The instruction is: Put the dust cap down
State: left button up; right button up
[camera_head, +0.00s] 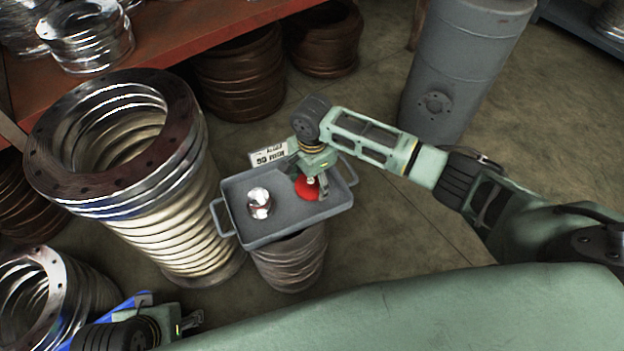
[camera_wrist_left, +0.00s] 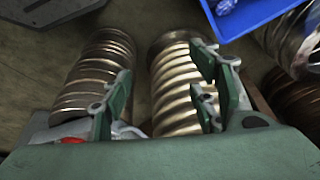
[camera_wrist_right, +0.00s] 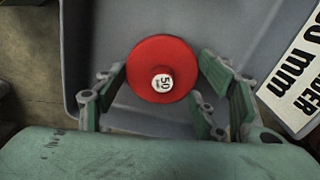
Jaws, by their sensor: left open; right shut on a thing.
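The red dust cap (camera_head: 307,188) is at the right side of the grey tray (camera_head: 285,227). In the right wrist view the cap (camera_wrist_right: 163,58) is round, with a white centre marked "50". My right gripper (camera_head: 316,182) is shut on it, a finger on each side, with the tray's floor below. I cannot tell whether the cap touches the tray. My left gripper (camera_wrist_left: 165,100) is open and empty, above ribbed metal bellows; in the head view it shows only partly at the bottom left.
A shiny metal fitting (camera_head: 260,203) sits in the tray's left half. A white sign (camera_head: 269,155) stands at its back edge. The tray rests on a ribbed piece (camera_head: 290,262). A large flanged bellows (camera_head: 160,190) stands close on the left. A grey cylinder (camera_head: 465,70) stands behind right.

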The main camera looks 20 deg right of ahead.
aim_at(312, 180)
jog(key=o, duration=0.8)
jog(key=shift+f, duration=0.1)
pick_arm(q)
jog(key=shift+f, duration=0.15)
pick_arm(e)
jog(key=shift+o, duration=0.2)
pick_arm(q)
jog(key=shift+f, duration=0.1)
pick_arm(e)
notch_tip(312, 180, up, 4)
jog(key=shift+p, duration=0.65)
pick_arm(q)
jog(key=s+p+x, duration=0.2)
jog(key=x, duration=1)
jog(key=shift+s+f+g, duration=0.25)
jog(key=shift+f+g, duration=0.1)
jog(key=shift+g, duration=0.05)
pick_arm(e)
notch_tip(312, 180, up, 8)
pick_arm(q)
jog(key=shift+d, duration=0.1)
